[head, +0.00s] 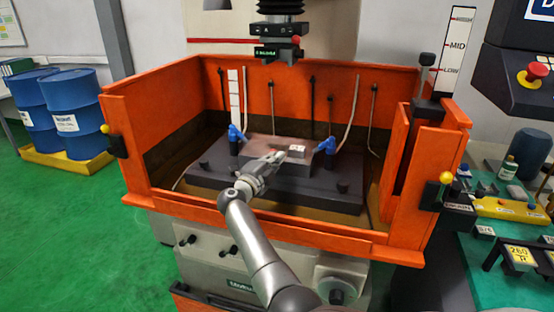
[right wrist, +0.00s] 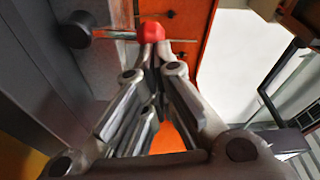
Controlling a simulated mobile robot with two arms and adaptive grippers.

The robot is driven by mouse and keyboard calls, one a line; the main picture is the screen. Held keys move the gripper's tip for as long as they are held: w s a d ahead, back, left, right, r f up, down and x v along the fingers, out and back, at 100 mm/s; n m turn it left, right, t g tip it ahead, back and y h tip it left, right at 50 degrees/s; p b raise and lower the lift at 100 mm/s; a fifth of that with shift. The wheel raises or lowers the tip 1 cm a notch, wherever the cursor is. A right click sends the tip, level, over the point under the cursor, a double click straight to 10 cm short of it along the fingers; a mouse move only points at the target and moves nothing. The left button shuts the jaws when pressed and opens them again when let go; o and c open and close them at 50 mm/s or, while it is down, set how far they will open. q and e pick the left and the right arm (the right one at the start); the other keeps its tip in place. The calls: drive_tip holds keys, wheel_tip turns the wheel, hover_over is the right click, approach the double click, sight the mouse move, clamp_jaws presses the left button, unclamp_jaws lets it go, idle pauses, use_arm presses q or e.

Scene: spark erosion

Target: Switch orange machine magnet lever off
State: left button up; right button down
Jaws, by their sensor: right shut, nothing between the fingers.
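The orange machine (head: 282,228) stands in front of me, an open-fronted tank with a dark magnet table (head: 215,182) inside. My right gripper (head: 280,157) reaches over the front wall, beside the workpiece block (head: 262,147) on that table. In the right wrist view its fingers (right wrist: 157,62) are shut and empty. A red knob (right wrist: 151,31) shows just beyond the fingertips, on a thin rod from a dark round hub (right wrist: 78,30); this looks like the magnet lever. I cannot tell whether the fingertips touch the knob. In the head view the lever is too small to make out clearly. My left gripper is out of view.
Blue clamps or nozzles (head: 236,133) stand beside the block. The black machine head (head: 280,48) hangs above it. Orange walls surround the tank.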

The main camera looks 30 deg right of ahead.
drive_tip(key=shift+w+a+r+n+t, duration=0.15)
drive_tip(key=shift+w+a+n, duration=0.25)
drive_tip(key=shift+n, duration=0.55)
drive_tip(key=shift+w+a+r+n+t, duration=0.1)
drive_tip(key=shift+w+a+n+t, duration=0.25)
drive_tip(key=shift+n, duration=0.55)
drive_tip(key=shift+w+a+r+n+t, duration=0.1)
drive_tip(key=shift+w+a+n, duration=0.15)
drive_tip(key=shift+w+n, duration=0.5)
drive_tip(key=shift+a+n+h, duration=0.15)
drive_tip(key=shift+n+h, duration=0.15)
drive_tip(key=shift+n, duration=0.4)
drive_tip(key=shift+f, duration=0.1)
